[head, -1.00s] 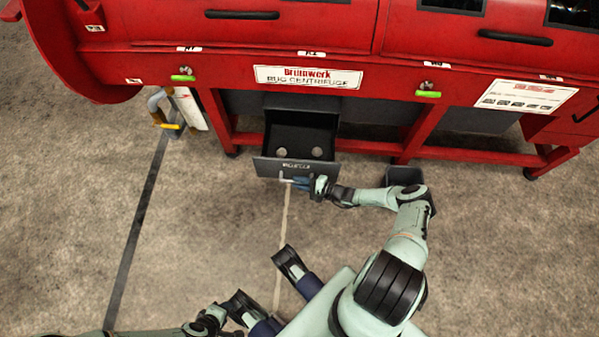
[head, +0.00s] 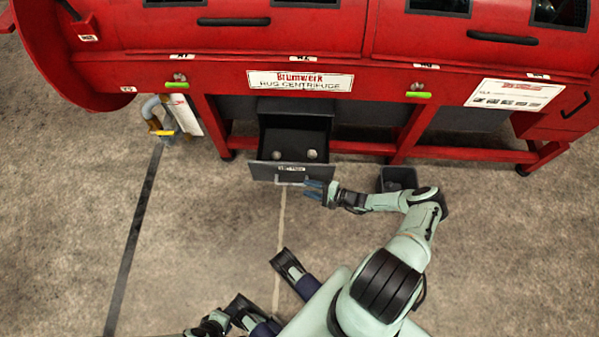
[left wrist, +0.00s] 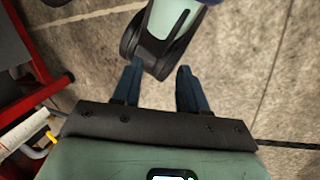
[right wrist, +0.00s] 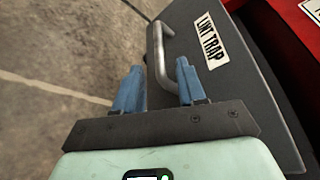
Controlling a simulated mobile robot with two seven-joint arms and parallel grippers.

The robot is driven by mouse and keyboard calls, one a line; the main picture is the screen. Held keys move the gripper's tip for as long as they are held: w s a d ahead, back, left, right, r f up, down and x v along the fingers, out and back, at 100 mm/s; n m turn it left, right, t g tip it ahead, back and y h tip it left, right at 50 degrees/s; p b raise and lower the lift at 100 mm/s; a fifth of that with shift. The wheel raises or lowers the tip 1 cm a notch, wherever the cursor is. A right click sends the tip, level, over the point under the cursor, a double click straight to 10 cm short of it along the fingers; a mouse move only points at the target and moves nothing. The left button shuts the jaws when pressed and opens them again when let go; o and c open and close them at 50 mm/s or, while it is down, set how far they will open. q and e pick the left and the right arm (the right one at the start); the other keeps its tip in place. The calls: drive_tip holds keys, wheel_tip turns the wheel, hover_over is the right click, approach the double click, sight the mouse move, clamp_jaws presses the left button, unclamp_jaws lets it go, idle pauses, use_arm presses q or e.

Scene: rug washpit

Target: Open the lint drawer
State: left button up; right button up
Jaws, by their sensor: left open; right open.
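The lint drawer (head: 270,171) is a dark grey box under the red rug centrifuge. It stands pulled out, with two grey round lumps inside. Its front, labelled "LINT TRAP" (right wrist: 210,40), carries a metal bar handle (right wrist: 158,60). My right gripper (head: 314,187) is open and empty at the right end of the handle. In the right wrist view the handle shows between its blue fingers, with no grip on it. My left gripper (left wrist: 158,78) is open and empty, near a mint and black part of my own body and away from the drawer.
The red centrifuge (head: 230,60) spans the back, with its frame legs either side of the drawer. A dark bin (head: 397,178) stands on the floor by my right forearm. A yellow-handled item (head: 162,132) hangs at the left leg. The floor in front is clear.

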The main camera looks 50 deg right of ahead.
use_arm(q)
drive_tip(key=shift+s+d+r+p, duration=0.3)
drive_tip(key=shift+s+r, duration=0.2)
drive_tip(key=shift+s, duration=0.2)
use_arm(e)
drive_tip(key=v, duration=0.6)
drive_tip(key=shift+s+d, duration=0.15)
drive_tip(key=shift+s, duration=0.2)
drive_tip(key=shift+r, duration=0.1)
